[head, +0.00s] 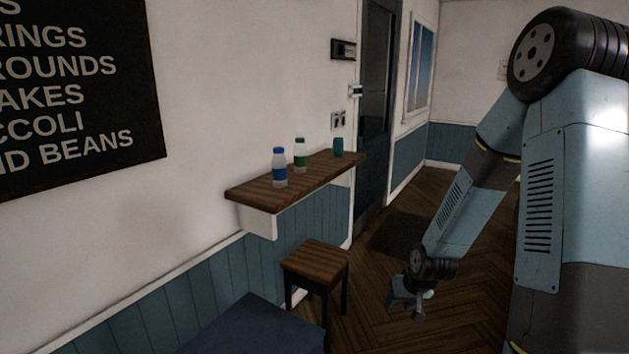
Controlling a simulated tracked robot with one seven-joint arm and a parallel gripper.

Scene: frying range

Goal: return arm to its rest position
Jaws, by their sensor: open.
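My arm comes in from the right side of the head view, bends at a dark joint near the top right corner and slants down to the left. My gripper (407,303) is at its lower end, low over the wooden floor, to the right of the stool. Its jaws are open, and I see nothing between them. It looks apart from the furniture around it.
A wooden wall shelf (250,192) holds a blue-labelled bottle (280,168), a green-labelled bottle (300,155) and a teal cup (338,147). A stool (317,262) stands below. A dark blue surface (255,328) is at the bottom. A dark mat (402,236) lies by the door (375,110).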

